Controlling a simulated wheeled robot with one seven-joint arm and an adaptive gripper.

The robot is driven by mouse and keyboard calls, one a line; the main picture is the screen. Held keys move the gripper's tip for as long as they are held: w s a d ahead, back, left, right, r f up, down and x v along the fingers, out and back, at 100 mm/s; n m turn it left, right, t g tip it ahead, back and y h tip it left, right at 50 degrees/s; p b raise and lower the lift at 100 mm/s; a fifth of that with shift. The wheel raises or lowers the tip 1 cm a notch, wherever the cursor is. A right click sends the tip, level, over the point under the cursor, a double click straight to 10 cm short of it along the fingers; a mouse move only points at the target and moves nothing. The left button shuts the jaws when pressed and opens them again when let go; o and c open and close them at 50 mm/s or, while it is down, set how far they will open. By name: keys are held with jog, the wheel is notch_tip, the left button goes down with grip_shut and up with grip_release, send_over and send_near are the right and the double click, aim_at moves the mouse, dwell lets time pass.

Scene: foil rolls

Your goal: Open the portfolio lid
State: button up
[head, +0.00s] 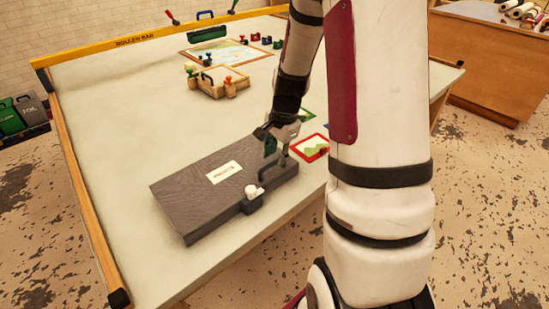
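The portfolio (190,197) is a dark grey flat case with a white label (224,172) on its lid, lying near the front edge of the table. Its lid is down. A black block with a white knob (252,191) sits at its front edge. A dark handle (268,184) stands at the right end of the case. My gripper (275,145) is at the right end of the portfolio, just above and behind the handle. I cannot tell whether it touches the handle or whether its fingers are apart. My arm hides part of the table to the right.
The pale table (115,110) has a yellow bar (140,38) along its back. A red-framed picture (311,149) lies right of the portfolio. A wooden box with coloured knobs (217,85) stands farther back. The left side of the table is clear.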

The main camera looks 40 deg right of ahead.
jog(key=shift+w+f, duration=0.2)
jog(key=shift+f, duration=0.75)
grip_shut()
jog(key=shift+r, duration=0.1)
